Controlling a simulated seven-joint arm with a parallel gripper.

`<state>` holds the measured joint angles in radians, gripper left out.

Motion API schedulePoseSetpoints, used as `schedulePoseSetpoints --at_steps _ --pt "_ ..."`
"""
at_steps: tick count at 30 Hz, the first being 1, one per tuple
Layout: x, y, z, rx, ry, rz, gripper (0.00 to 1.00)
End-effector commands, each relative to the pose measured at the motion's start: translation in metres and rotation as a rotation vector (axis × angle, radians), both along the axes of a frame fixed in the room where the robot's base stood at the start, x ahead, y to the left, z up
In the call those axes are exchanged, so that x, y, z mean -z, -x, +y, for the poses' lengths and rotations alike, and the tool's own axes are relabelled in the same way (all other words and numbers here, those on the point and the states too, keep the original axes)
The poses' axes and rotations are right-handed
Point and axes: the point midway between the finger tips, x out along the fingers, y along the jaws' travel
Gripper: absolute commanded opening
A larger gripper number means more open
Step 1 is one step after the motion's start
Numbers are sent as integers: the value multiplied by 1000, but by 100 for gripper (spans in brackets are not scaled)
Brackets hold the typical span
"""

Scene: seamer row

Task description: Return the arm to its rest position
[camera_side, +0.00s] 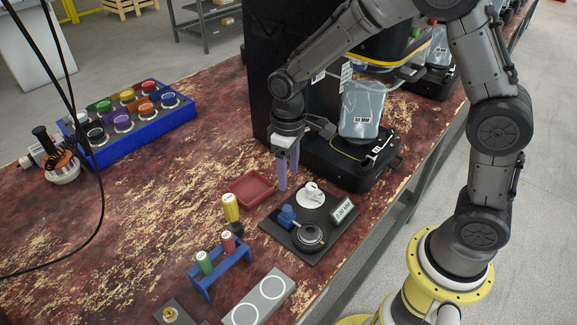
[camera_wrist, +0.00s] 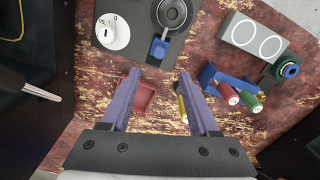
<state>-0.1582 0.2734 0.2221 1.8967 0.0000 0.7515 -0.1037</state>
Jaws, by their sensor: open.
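My gripper (camera_side: 288,172) hangs above the worn red table, with its two purple fingers pointing down. In the wrist view my gripper (camera_wrist: 159,76) has its fingers apart, with nothing held between them. In the side view it is behind the black gauge plate (camera_side: 315,245) and near the red tray (camera_side: 251,187). The tray also shows in the wrist view (camera_wrist: 140,100), partly hidden by the left finger. The yellow cylinder (camera_side: 230,207) stands beside the tray and is partly covered by the right finger in the wrist view.
A blue rack (camera_side: 219,265) holds a green and a red cylinder. A grey block (camera_side: 258,298) has two white rings. A blue tray (camera_side: 140,122) of coloured spools stands at the back left.

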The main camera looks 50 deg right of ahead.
Motion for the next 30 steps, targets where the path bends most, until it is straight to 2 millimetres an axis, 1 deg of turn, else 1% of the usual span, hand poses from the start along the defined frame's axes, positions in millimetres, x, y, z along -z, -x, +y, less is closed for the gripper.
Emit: schedulePoseSetpoints --at_steps 1,4,15,17,20,23,24,26,27,29,30 --pt "-6 0 0 0 -1 -2 61" --pt "-11 0 0 0 0 -1 61" --pt "-13 0 -1 2 0 0 61" --pt "-18 -1 -2 6 -2 -13 61" --pt "-41 -5 -6 18 -11 -71 61" --pt "-76 1 -14 37 -21 -153 61" --pt "-91 7 -18 46 -25 -187 61" --pt "-113 19 -24 60 -31 -236 61" --pt "-126 29 -28 71 -34 -267 61" --pt "-143 44 -34 88 -39 -311 61" --pt "-153 55 -37 99 -42 -339 61"
